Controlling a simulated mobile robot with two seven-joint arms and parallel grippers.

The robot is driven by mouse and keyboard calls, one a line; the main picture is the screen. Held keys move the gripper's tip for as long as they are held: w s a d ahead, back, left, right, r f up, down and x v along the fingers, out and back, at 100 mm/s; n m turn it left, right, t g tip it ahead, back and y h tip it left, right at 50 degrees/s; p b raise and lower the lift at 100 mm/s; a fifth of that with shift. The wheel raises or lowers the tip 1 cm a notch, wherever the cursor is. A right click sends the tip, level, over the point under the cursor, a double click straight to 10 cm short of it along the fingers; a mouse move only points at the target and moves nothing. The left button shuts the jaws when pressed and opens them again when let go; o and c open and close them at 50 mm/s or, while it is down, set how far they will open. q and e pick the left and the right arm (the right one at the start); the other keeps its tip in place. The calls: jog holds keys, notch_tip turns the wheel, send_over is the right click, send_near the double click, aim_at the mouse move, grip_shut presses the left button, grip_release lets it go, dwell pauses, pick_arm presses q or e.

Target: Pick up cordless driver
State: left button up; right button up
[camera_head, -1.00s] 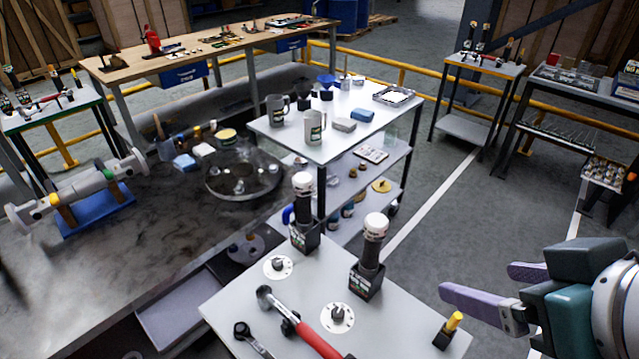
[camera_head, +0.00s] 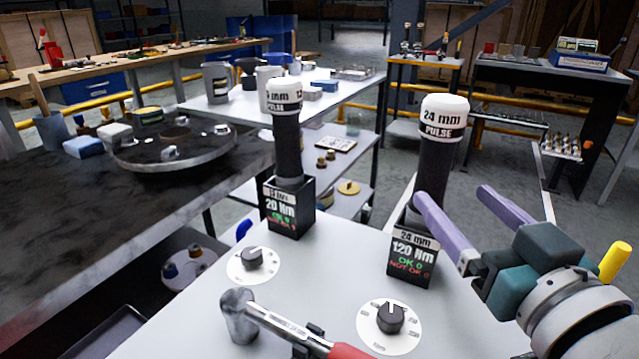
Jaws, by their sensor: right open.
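Two cordless drivers stand upright on the near table. The left driver (camera_head: 286,140) has a white cap marked PULSE, a black grip and a black base reading 20 Nm. The right driver (camera_head: 434,165) has a white cap reading 24 mm PULSE and a base reading 120 Nm. My right gripper (camera_head: 452,194) is open and empty, with two purple fingers pointing up and left. Its left finger passes in front of the right driver's lower grip and base; I cannot tell whether it touches. The other finger is right of that driver. My left gripper is not in view.
The near table (camera_head: 190,325) also holds two dial knobs (camera_head: 252,259) (camera_head: 391,318) and a red-handled wrench (camera_head: 290,328). A yellow-topped item (camera_head: 614,262) is at the right. A white table (camera_head: 215,108) with mugs and a dark bench (camera_head: 60,220) stand beyond.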

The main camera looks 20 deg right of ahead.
aim_at(440, 184)
jog(key=shift+w+f, duration=0.25)
jog(key=shift+w, duration=0.35)
jog(key=w, duration=0.2)
jog(key=w+d, duration=0.1)
jog(key=w, duration=0.3)
jog(key=shift+w+d+b, duration=0.15)
jog(key=shift+d+b, duration=0.15)
jog(key=shift+b, duration=0.1)
grip_shut()
jog(key=shift+r, duration=0.1)
dwell(0.5)
